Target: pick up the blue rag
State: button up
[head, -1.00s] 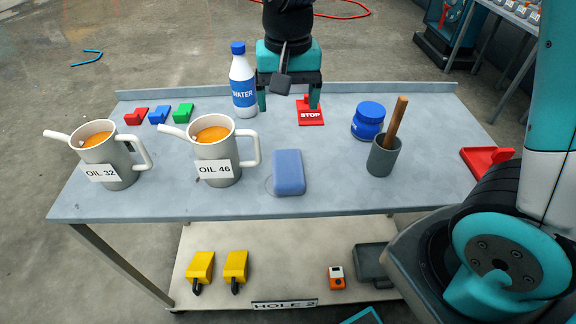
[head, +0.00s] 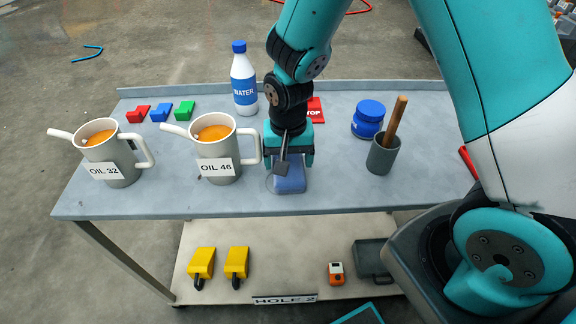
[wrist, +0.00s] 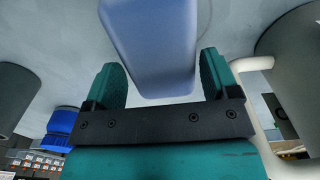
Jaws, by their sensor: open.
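The blue rag (head: 289,180) is a folded, block-like pad lying on the grey table top, near the front edge at the middle. In the wrist view the blue rag (wrist: 152,45) lies ahead of and partly between the two teal fingers. My gripper (head: 289,160) is directly over the rag in the head view and covers its far part. In the wrist view my gripper (wrist: 162,80) is open, with one finger on each side of the rag and a gap visible beside each. I cannot tell whether the fingertips touch the table.
The OIL 46 jug (head: 217,150) stands close left of the gripper, the OIL 32 jug (head: 110,155) farther left. A water bottle (head: 244,82) and red STOP piece (head: 316,108) are behind. A grey cup (head: 381,158) and blue jar (head: 368,120) stand right. Table (head: 340,195) is bare between.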

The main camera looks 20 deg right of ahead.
jog(key=shift+f, duration=0.8)
jog(key=c, duration=0.6)
jog(key=shift+o, duration=0.2)
jog(key=shift+r, duration=0.1)
